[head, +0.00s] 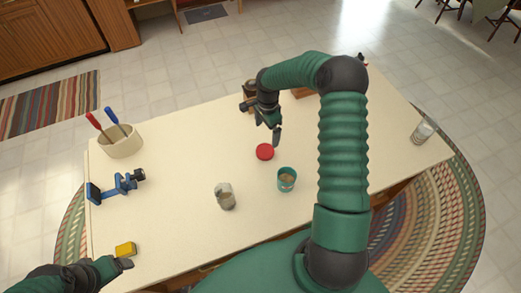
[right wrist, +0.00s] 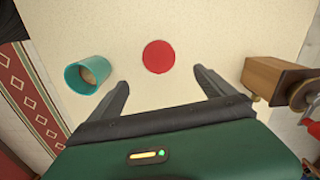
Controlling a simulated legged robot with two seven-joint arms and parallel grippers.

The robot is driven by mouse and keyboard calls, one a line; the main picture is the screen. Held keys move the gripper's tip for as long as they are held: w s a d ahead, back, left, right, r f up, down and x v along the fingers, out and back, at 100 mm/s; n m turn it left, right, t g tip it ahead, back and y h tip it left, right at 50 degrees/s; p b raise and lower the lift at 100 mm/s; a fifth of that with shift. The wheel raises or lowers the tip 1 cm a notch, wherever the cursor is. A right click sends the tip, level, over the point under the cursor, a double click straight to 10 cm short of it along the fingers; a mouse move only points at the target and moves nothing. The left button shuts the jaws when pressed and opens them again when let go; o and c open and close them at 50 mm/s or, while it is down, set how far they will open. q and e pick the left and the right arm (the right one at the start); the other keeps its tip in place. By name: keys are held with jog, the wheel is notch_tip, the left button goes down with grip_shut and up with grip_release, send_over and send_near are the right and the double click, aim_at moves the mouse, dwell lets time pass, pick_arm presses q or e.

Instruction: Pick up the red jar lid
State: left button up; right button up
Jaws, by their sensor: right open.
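The red jar lid (head: 265,152) is a flat red disc lying on the cream table near its middle. In the right wrist view the lid (right wrist: 159,57) lies beyond the fingertips and between their lines. My right gripper (head: 273,133) is above the table near the lid, apart from it. In the right wrist view its two fingers (right wrist: 161,78) are spread wide with nothing between them. My left gripper (head: 124,264) is at the lower left of the head view by the table's front edge; its fingers are too small to tell.
A teal cup (head: 287,179) stands close to the lid, and a glass jar (head: 226,197) stands to its left. A wooden box-like object (right wrist: 274,78) is right of the gripper.

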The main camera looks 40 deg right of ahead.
send_over(264, 151)
jog(key=f, duration=0.6)
jog(key=shift+w+f, duration=0.35)
jog(key=shift+f, duration=0.05)
jog(key=f, duration=0.1)
jog(key=f+p, duration=0.1)
jog(key=f, duration=0.3)
jog(key=shift+s+d+p, duration=0.15)
jog(key=shift+s+p, duration=0.25)
jog(key=shift+w+f, duration=0.15)
jog(key=shift+f, duration=0.05)
jog(key=shift+r, duration=0.1)
jog(key=c, duration=0.3)
jog(key=shift+a, duration=0.25)
jog(key=c, duration=0.5)
pick_arm(q)
jog(key=shift+w+a+r, duration=0.15)
jog(key=shift+a+r, duration=0.05)
jog(key=shift+r, duration=0.2)
jog(key=shift+w+a+r, duration=0.1)
jog(key=shift+a+r, duration=0.1)
jog(key=shift+r, duration=0.2)
pick_arm(e)
jog(key=shift+d, duration=0.15)
jog(key=c, duration=0.6)
